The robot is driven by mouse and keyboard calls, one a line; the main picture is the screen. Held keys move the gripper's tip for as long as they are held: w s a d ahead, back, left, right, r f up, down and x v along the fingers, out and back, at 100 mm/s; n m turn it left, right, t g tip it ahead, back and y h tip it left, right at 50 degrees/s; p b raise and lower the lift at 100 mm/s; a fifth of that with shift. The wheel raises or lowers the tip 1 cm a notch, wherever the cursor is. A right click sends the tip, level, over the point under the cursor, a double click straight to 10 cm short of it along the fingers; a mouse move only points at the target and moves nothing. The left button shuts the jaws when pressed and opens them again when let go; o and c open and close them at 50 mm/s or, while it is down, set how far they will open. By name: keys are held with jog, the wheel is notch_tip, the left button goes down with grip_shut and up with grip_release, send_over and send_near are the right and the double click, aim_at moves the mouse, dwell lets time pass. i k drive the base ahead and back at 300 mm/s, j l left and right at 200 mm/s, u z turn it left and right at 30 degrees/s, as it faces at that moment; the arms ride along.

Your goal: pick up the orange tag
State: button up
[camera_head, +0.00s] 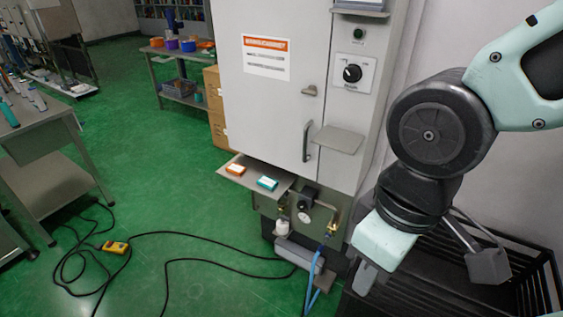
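The orange tag (235,169) is a small flat orange block with a pale label on top. It lies on the left part of a small grey shelf (252,178) that sticks out low on the front of the grey cabinet (290,100). A teal tag (267,183) of similar shape lies to its right, apart from it. My gripper (364,280) hangs at the lower right, pointing down, well to the right of the shelf and apart from both tags.
A black slatted crate (435,285) stands below my arm. A valve and gauge (304,217) with blue hoses sit under the shelf. Black cables and a yellow pendant (115,247) lie on the green floor. A grey bench (45,140) stands at left. The floor between is mostly open.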

aim_at(234, 168)
jog(key=z, duration=2.2)
jog(key=k+j+z, duration=0.1)
jog(key=j+z, duration=0.3)
jog(key=k+j+z, duration=0.1)
jog(key=j+z, duration=0.35)
jog(key=k+j+z, duration=0.2)
jog(key=z, duration=0.2)
jog(key=k+j+z, duration=0.2)
jog(key=z, duration=0.25)
jog(key=k+j+z, duration=0.2)
jog(key=k, duration=0.15)
jog(key=k+z, duration=0.2)
jog(key=k, duration=0.2)
jog(key=k+u, duration=0.5)
jog(key=k, duration=0.15)
jog(key=k+j+u, duration=0.3)
jog(key=k+u, duration=0.2)
jog(key=k, duration=0.15)
jog(key=k+j+u, duration=0.15)
jog(key=k+u, duration=0.25)
jog(key=k, duration=0.15)
